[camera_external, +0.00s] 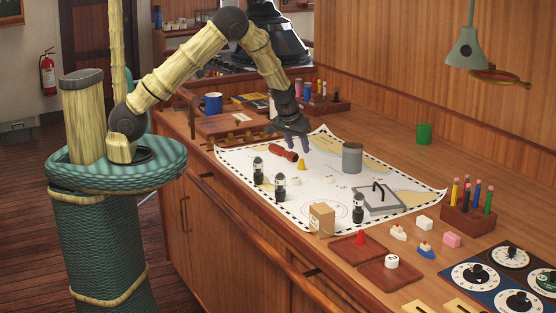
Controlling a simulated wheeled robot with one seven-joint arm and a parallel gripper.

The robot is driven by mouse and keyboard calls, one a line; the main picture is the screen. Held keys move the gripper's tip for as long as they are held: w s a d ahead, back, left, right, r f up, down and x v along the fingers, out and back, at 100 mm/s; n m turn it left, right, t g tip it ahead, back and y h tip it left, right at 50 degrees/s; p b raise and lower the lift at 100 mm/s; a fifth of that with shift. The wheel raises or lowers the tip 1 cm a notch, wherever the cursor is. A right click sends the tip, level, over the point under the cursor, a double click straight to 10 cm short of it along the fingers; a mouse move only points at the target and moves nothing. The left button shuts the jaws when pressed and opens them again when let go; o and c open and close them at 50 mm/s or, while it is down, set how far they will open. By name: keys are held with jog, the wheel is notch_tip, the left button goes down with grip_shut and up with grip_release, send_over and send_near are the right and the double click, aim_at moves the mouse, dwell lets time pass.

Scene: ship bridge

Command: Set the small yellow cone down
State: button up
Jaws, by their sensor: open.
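The small yellow cone (301,164) stands upright on the white chart (322,187), near the chart's far left part. My gripper (293,144) is open above and slightly behind the cone, with its dark fingers pointing down. The cone looks apart from the fingers. A red cylinder (283,153) lies on its side just left of the cone.
Black-and-white figures (279,188) stand on the chart's near side. A grey can (352,158), a grey clip frame (380,198) and a cardboard box (321,219) also stand or lie there. Two wooden trays (343,247) are at the front. The chart's middle has free room.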

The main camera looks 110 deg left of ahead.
jog(key=v, duration=0.5)
jog(key=shift+d+r, duration=0.1)
jog(key=shift+r, duration=0.05)
dwell(0.5)
jog(key=d+r+m+h, duration=0.1)
jog(key=d+m, duration=0.1)
jog(key=d, duration=0.5)
jog(key=d+r+m, duration=0.1)
jog(key=d+m, duration=0.1)
jog(key=d, duration=0.4)
jog(key=d+r+m+t+h, duration=0.1)
jog(key=d+m, duration=0.1)
jog(key=d, duration=0.5)
jog(key=shift+d+r+h, duration=0.1)
jog(key=shift+d+h, duration=0.2)
jog(key=shift+d, duration=0.05)
jog(key=s+d+r+m, duration=0.1)
jog(key=s+d+m, duration=0.2)
jog(key=d, duration=0.5)
jog(key=s+d+r+m+h, duration=0.1)
jog(key=s+d+m, duration=0.3)
jog(key=s+d, duration=0.2)
jog(key=shift+s+d+r+m, duration=0.3)
jog(key=shift+d, duration=0.7)
dwell(2.1)
